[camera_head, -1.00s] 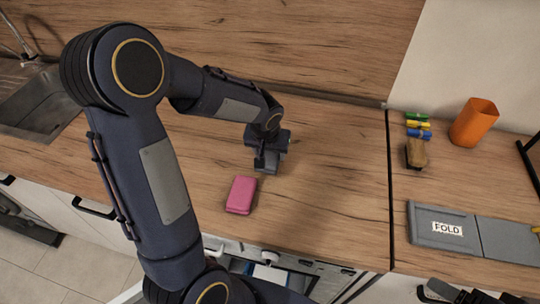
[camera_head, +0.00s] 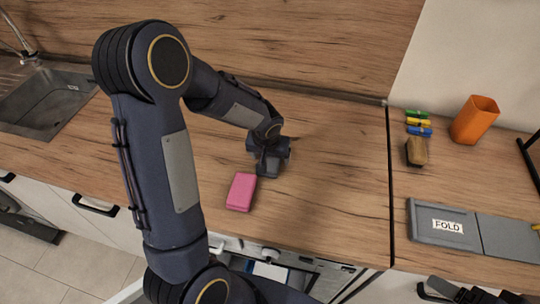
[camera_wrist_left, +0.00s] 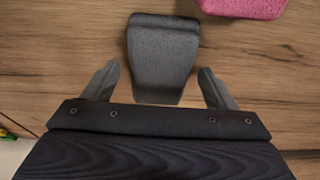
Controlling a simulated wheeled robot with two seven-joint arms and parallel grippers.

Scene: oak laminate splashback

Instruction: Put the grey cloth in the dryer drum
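The grey cloth (camera_wrist_left: 163,50) is a small folded block on the wooden worktop. My left gripper (camera_wrist_left: 159,78) is open, with one finger on each side of the cloth and a gap to both. In the head view my left gripper (camera_head: 268,161) is over the worktop just behind the pink block and largely hides the cloth. The dryer drum cannot be made out; an open appliance front (camera_head: 268,271) shows below the counter edge, partly hidden by my arm.
A pink block (camera_head: 241,191) lies close in front of the cloth. A sink (camera_head: 45,103) is at left. The middle right worktop is clear.

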